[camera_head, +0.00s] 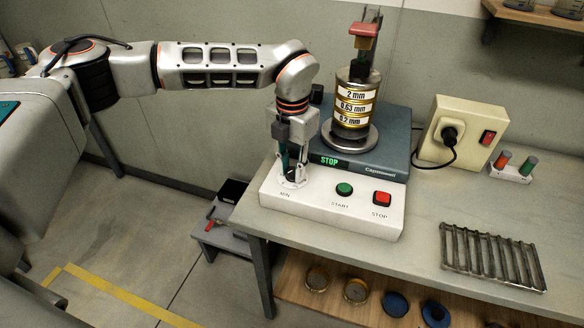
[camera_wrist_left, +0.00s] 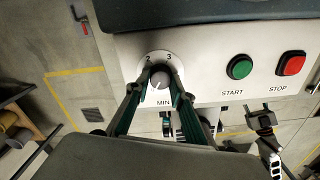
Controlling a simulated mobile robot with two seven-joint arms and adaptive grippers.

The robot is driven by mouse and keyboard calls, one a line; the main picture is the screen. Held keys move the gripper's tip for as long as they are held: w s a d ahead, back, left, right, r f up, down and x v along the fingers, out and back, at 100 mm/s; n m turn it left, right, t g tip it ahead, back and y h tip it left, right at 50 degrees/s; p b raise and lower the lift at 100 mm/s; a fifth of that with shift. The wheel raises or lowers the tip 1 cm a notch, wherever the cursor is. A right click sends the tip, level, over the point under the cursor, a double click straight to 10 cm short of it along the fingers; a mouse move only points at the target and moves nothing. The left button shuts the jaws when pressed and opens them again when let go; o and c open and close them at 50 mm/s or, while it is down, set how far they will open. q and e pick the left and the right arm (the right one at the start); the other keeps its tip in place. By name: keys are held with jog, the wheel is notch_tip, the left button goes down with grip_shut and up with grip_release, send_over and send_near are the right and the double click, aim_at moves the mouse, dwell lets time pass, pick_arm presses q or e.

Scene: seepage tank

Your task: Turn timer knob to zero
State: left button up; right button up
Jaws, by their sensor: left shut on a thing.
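My left gripper (camera_head: 293,176) reaches down to the knob from above. In the left wrist view its two green-lined fingers (camera_wrist_left: 160,84) close on the knob from both sides. A dark, jaw-like metal part at the lower right of that view may be my right gripper (camera_wrist_left: 262,118); its jaw state is unclear.
Right of the knob are the green START button (camera_head: 344,189) and red STOP button (camera_head: 382,198). Behind stands a sieve stack (camera_head: 355,100) on a dark shaker base (camera_head: 392,145). A socket box (camera_head: 462,133) and metal rack (camera_head: 490,256) are farther right on the table.

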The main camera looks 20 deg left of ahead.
aim_at(292, 171)
pick_arm(q)
jog(key=shift+n, duration=0.4)
jog(key=o, duration=1.1)
notch_tip(292, 171, up, 12)
dwell(0.3)
